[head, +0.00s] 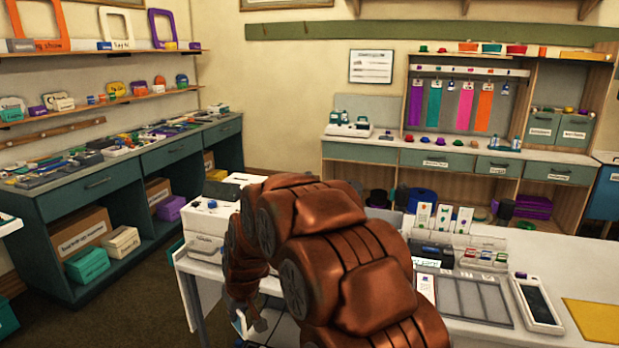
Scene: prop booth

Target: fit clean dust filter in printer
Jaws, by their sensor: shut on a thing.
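My gripper (250,322) is low at the left end of the white table, below the bend of my copper-coloured arm. It is shut on a small pale thing (237,318), mostly hidden, so I cannot tell for sure whether it is the dust filter. A white boxy machine (208,218), which looks like the printer, stands on the table's left end, above and left of my gripper in the picture. My arm covers its right side. I cannot make out a filter slot on it.
The white table (560,258) holds card stands (442,217), a grey divided tray (472,298), a white tablet (538,304) and a yellow sheet (597,320). A cluttered teal counter (100,195) runs along the left wall. Open floor lies between counter and table.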

